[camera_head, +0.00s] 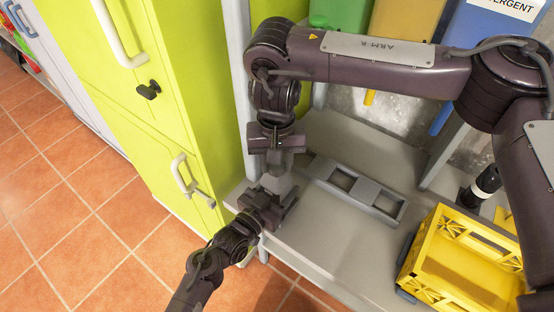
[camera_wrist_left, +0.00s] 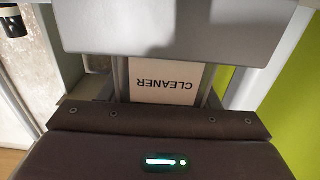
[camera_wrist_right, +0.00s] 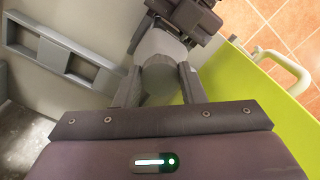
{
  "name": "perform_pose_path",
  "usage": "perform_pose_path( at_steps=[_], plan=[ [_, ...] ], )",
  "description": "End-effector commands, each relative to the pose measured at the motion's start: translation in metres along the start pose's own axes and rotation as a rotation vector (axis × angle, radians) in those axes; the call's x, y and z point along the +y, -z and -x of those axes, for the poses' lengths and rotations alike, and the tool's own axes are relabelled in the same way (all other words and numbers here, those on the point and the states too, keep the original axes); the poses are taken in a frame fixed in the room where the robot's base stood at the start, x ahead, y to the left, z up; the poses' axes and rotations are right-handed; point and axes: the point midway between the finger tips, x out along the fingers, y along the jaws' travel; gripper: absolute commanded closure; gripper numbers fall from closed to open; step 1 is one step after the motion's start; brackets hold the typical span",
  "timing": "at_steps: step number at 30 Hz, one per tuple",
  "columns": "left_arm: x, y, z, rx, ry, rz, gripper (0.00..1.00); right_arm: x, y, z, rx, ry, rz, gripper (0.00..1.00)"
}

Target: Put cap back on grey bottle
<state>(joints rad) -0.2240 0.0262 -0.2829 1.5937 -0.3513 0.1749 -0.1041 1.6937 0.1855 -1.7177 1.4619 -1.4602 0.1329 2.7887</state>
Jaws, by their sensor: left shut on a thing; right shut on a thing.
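The grey bottle (camera_head: 278,184) is held in my left gripper (camera_head: 272,200), low beside the green cabinet. Its CLEANER label (camera_wrist_left: 165,82) shows upside down between the left fingers in the left wrist view. My right gripper (camera_head: 277,158) is directly above the bottle, pointing down. In the right wrist view its fingers (camera_wrist_right: 158,88) are shut on a grey piece, seemingly the cap (camera_wrist_right: 159,84), in line with the bottle's lighter grey body (camera_wrist_right: 158,46). The cap is close to the bottle top; I cannot tell whether it is seated.
A grey rack with two square openings (camera_head: 378,211) lies on the grey shelf (camera_head: 318,240). A yellow crate (camera_head: 430,243) and a black bottle with a white band (camera_head: 487,181) are at right. The green cabinet (camera_head: 190,90) with handles borders the left side.

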Motion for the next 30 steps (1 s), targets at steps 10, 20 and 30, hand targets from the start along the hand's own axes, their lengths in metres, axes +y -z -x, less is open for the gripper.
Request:
perform_pose_path(
  at_steps=[10,20,30],
  plan=[
    [0.001,-0.001,0.001,-0.003,-0.002,0.000,1.00,0.000,0.001,0.001,0.003,0.001,0.001,0.48],
    [0.001,-0.001,0.001,-0.003,-0.001,0.001,1.00,0.000,0.001,0.002,0.002,0.000,0.003,0.42],
    [0.001,-0.001,0.000,-0.003,-0.001,0.001,1.00,0.000,0.001,0.041,0.004,-0.001,0.003,0.42]
  ],
)
